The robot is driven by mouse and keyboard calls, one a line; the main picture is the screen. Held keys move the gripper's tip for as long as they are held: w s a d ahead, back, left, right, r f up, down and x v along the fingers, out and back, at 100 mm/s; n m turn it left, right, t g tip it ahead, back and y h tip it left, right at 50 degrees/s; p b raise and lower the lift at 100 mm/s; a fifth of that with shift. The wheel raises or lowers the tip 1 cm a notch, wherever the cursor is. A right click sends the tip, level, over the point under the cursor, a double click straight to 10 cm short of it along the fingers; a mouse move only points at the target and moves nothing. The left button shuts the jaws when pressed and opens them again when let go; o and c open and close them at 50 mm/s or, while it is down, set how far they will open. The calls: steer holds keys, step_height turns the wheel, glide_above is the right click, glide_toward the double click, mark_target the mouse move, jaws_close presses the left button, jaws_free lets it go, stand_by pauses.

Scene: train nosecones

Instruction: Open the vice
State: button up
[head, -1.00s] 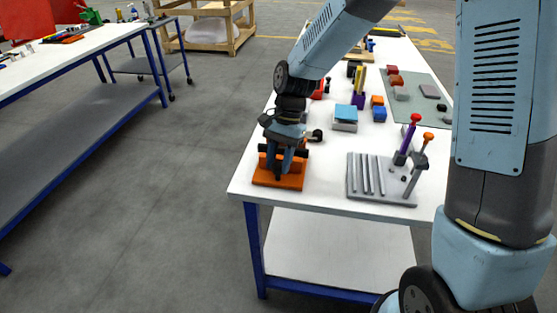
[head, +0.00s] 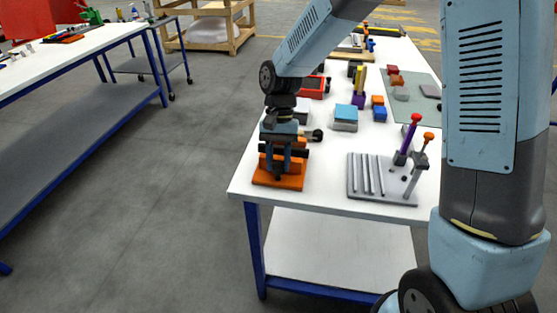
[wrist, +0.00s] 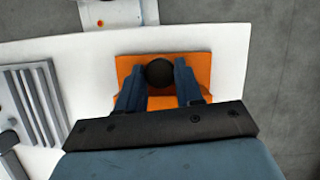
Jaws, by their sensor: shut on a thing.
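The vice stands at the near left corner of the white table, and its orange base (head: 280,182) shows in the head view. In the wrist view the orange base (wrist: 199,66) lies below my gripper, with a round black knob (wrist: 160,73) between the fingers. My gripper (head: 286,172) points down over the vice. In the wrist view the blue fingers of my gripper (wrist: 160,80) are on both sides of the black knob and shut on it. The vice's jaws are mostly hidden behind my gripper, so their gap cannot be seen.
A grey rack (head: 366,180) with rods stands to the right on the white table (head: 325,205). Purple and orange-topped tools (head: 411,135) stand by it. A blue-topped block (head: 346,117) and a red tray (head: 314,87) lie behind.

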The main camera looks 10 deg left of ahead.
steer(key=n+h, duration=0.1)
steer(key=n, duration=0.2)
steer(key=n+h, duration=0.1)
steer(key=n, duration=0.1)
steer(key=shift+a+n+t, duration=0.2)
steer(key=shift+n+t, duration=0.2)
steer(key=shift+w+r, duration=0.1)
stand_by(0.8)
steer(key=o, duration=0.8)
steer(key=shift+o, duration=1.1)
steer(key=v, duration=1.3)
steer(key=shift+a+r, duration=0.25)
